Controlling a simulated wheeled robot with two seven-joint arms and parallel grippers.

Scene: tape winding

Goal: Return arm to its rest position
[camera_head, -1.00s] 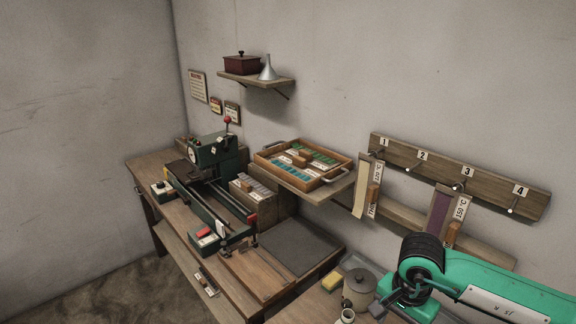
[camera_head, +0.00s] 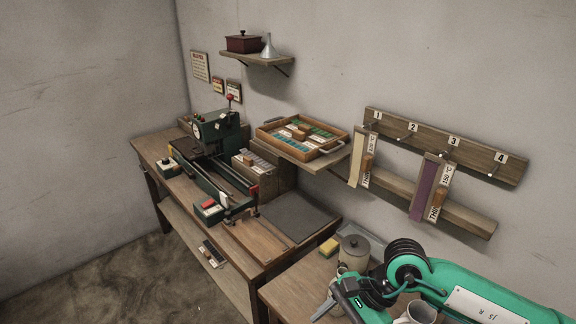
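My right arm, green with a black joint, comes in from the lower right corner. Its dark gripper (camera_head: 326,307) is at the bottom edge, over the front bench near a lidded grey pot. A grey finger part shows, but I cannot tell whether it is open or shut, and I see nothing clearly held. My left arm and gripper are out of view.
The grey pot (camera_head: 354,251), a yellow sponge (camera_head: 329,247) and a pale mug (camera_head: 418,314) are close to my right arm. A green winding machine (camera_head: 214,132) stands on the left bench. Tape strips (camera_head: 430,188) hang from a numbered rack (camera_head: 478,160).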

